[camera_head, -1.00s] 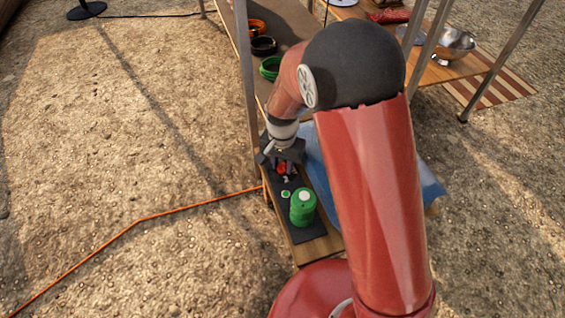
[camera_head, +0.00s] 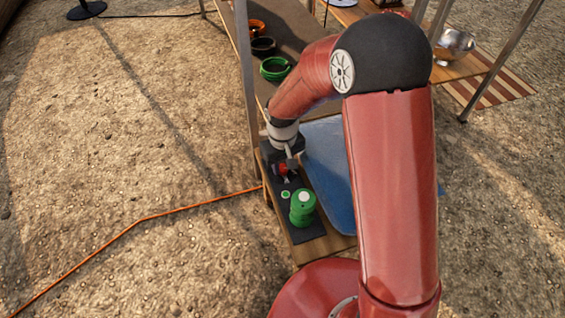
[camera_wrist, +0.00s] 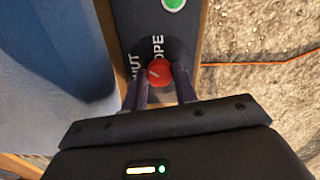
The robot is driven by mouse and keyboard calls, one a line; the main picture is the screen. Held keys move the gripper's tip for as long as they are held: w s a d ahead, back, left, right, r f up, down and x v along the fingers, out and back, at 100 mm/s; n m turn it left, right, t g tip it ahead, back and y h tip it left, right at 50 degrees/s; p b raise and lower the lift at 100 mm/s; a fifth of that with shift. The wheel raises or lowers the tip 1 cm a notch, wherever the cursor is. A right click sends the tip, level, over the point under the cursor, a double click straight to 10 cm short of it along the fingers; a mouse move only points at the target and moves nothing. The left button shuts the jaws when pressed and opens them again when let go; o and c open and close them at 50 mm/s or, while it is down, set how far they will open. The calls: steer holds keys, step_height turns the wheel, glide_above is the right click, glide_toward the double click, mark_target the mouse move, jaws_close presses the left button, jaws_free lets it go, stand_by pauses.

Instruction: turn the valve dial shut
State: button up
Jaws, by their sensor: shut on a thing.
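In the head view the red dial (camera_head: 283,168) shows below my wrist, partly covered by my gripper.
A green button (camera_head: 285,194) and a green stacked cylinder (camera_head: 302,205) with a white top are on the panel in front of the dial. A blue sheet (camera_head: 330,165) lies to the right. A table post (camera_head: 246,90) stands close to my wrist's left.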

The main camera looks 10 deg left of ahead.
mark_target(282, 167)
steer(key=n+p, duration=0.1)
steer(key=n, duration=0.4)
steer(key=shift+n, duration=0.4)
stand_by(0.4)
steer(key=o, duration=1)
steer(key=shift+c, duration=0.2)
step_height(282, 167, up, 8)
steer(key=shift+f+p, duration=0.1)
steer(key=shift+p, duration=0.8)
